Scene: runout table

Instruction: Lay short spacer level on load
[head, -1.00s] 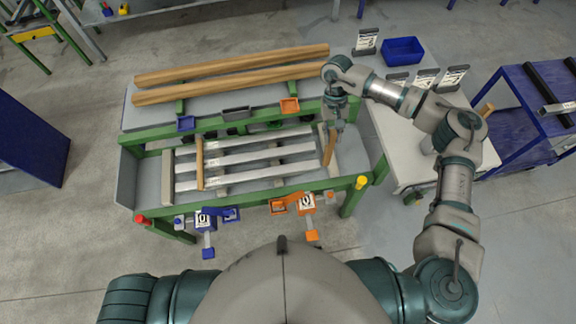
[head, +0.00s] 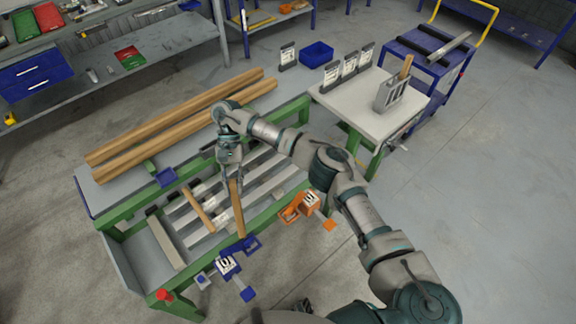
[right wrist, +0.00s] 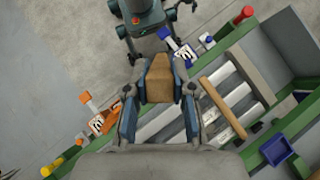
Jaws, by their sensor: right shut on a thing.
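My right gripper (head: 232,165) is shut on a short wooden spacer (head: 237,208), which hangs below it over the load. In the right wrist view the held spacer (right wrist: 160,78) sits between both fingers (right wrist: 158,95). The load is several pale bars (head: 268,187) lying side by side on the green-framed table. Another short spacer (head: 198,210) lies across the bars to the left of the held one, and it also shows in the right wrist view (right wrist: 223,107). The held spacer looks tilted and above the bars; any contact is unclear. My left gripper is out of view.
Two long wooden beams (head: 180,118) lie along the table's back. A blue clamp (head: 228,266) and an orange clamp (head: 305,203) sit on the front edge. A white side table (head: 355,108) holds a grey rack (head: 389,95) with a wooden piece in it. Floor at right is clear.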

